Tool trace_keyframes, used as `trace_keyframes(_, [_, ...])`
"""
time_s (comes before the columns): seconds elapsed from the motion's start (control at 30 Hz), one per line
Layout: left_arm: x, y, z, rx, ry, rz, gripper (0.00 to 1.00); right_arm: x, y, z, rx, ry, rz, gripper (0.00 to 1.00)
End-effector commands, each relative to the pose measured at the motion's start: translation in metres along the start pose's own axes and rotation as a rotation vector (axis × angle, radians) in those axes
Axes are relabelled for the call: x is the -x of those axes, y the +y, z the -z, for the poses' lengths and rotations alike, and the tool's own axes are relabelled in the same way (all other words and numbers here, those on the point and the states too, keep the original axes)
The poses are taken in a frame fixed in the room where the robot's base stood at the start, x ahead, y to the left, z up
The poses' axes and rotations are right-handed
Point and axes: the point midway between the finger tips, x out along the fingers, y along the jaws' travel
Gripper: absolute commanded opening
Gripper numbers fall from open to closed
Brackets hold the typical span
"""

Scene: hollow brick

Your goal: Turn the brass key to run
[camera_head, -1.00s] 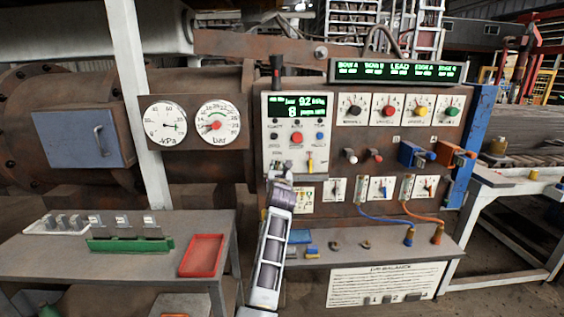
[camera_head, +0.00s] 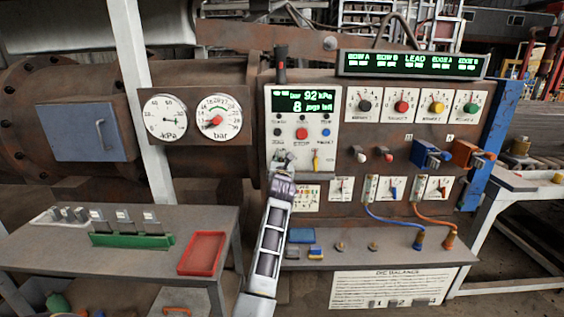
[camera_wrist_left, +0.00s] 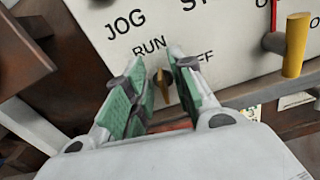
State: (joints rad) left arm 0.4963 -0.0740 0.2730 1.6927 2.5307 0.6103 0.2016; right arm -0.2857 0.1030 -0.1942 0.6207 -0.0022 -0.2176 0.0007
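The brass key (camera_wrist_left: 161,88) sticks out of a pale panel in the left wrist view, below the word RUN and left of the partly hidden word OFF. My left gripper (camera_wrist_left: 156,68) has its two green-padded fingers apart, one on each side of the key. Contact with the key cannot be made out. In the head view my left gripper (camera_head: 284,160) is at the lower left of the white control panel (camera_head: 318,130), and it hides the key there. My right gripper is not in view.
A yellow lever (camera_wrist_left: 297,45) stands right of the key and also shows in the head view (camera_head: 316,160). The panel's display (camera_head: 301,102) is lit. Two gauges (camera_head: 164,119) are left of it. A red tray (camera_head: 202,253) lies on the left table.

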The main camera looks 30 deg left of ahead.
Motion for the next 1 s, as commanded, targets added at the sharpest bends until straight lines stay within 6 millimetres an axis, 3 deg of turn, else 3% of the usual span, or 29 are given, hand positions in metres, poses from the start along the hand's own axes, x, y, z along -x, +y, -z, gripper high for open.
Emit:
trace_keyframes(0.03, [0.000,0.000,0.000,0.000,0.000,0.000,0.16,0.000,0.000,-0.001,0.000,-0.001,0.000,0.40])
trace_keyframes(0.17, [0.000,0.000,0.000,0.000,0.000,0.000,0.00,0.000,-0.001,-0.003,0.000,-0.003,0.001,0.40])
trace_keyframes(0.53, [0.000,0.000,0.000,0.042,0.000,0.000,0.00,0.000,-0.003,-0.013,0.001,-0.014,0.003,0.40])
trace_keyframes(1.0, [0.000,0.001,-0.001,0.133,-0.001,0.001,0.00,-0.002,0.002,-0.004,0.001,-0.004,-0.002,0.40])
